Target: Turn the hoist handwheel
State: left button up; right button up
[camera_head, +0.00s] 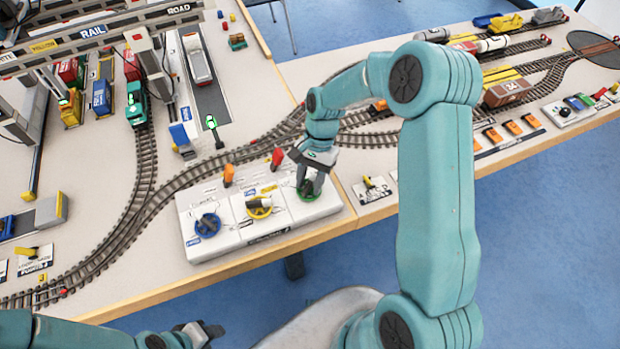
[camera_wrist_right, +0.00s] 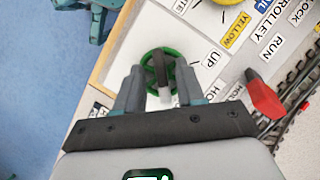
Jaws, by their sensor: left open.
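The green handwheel (camera_head: 311,197) is the rightmost of three wheels on the white control panel (camera_head: 285,222). It also shows in the right wrist view (camera_wrist_right: 147,66), next to an "UP" label, with a dark grip standing up on it. My right gripper (camera_head: 312,181) is above this wheel and partly hides it in the head view. In the right wrist view its two fingers (camera_wrist_right: 160,88) are apart, on either side of the grip, with gaps visible. My left gripper (camera_head: 207,332) is low at the bottom edge of the head view, off the table and empty.
A blue wheel (camera_head: 207,225) and a yellow wheel (camera_head: 259,207) share the panel. Orange (camera_head: 228,174) and red (camera_head: 277,158) levers stand behind them. Model rails (camera_head: 146,190) run behind and left of the panel. The wooden table edge (camera_head: 330,226) is in front.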

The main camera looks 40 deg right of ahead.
jog(key=shift+w, duration=0.1)
grip_shut()
jog(key=shift+n, duration=0.3)
jog(key=n+g+h+b, duration=0.1)
jog(key=n, duration=0.3)
jog(key=shift+w+n, duration=0.1)
jog(key=shift+n, duration=0.2)
jog(key=n+g+h, duration=0.1)
jog(key=n, duration=0.3)
jog(key=shift+a+h+b, duration=0.1)
jog(key=shift+h+b, duration=0.25)
jog(key=shift+h, duration=0.05)
jog(key=shift+n, duration=0.3)
